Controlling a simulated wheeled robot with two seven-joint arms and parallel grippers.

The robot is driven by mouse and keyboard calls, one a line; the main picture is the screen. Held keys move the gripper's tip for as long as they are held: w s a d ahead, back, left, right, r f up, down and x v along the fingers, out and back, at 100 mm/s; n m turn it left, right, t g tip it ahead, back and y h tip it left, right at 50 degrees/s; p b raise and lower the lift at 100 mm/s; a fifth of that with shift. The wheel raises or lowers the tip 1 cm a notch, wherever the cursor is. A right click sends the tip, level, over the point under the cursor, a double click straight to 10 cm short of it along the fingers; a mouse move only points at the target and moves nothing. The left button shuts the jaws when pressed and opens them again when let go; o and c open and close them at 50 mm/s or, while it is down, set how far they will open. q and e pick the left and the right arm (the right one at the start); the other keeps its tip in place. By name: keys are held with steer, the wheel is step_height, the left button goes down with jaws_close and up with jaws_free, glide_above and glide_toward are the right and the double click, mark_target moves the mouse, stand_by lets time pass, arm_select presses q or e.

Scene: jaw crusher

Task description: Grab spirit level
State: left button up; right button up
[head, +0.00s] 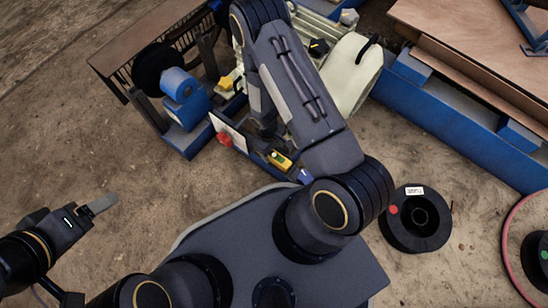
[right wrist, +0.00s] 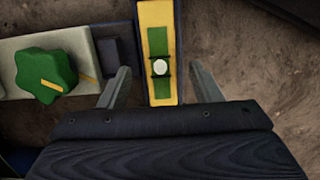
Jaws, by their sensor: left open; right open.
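The spirit level is a yellow bar with a green middle and a round pale vial. In the right wrist view the spirit level (right wrist: 158,25) stands upright in the picture, its lower end between the two fingers of my right gripper (right wrist: 158,69). The fingers are open, with a gap on each side of the level. In the head view the level (head: 281,160) lies at the front of the blue-framed machine, just below my right gripper, which is mostly hidden by its own arm. My left gripper (head: 102,204) is open and empty over bare ground at the left.
A green knob (right wrist: 45,75) on a pale panel sits left of my right fingers. A red knob (head: 224,140) and a blue motor (head: 184,95) are on the machine. A black spool (head: 417,219) stands on the dirt at right, near a long blue beam (head: 465,120). Ground at left is free.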

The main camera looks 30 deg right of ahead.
mark_target(274, 155)
steer(key=f, duration=0.1)
steer(key=f+b, duration=0.1)
steer(key=f, duration=0.2)
steer(key=shift+s+d+b, duration=0.1)
steer(key=shift+s+b, duration=0.2)
steer(key=shift+b, duration=0.05)
arm_select(q)
step_height(274, 155, down, 2)
steer(key=shift+f, duration=0.2)
arm_select(e)
steer(key=shift+r, duration=0.15)
steer(key=c, duration=1.2)
steer(key=shift+r, duration=0.1)
steer(key=shift+c, duration=0.2)
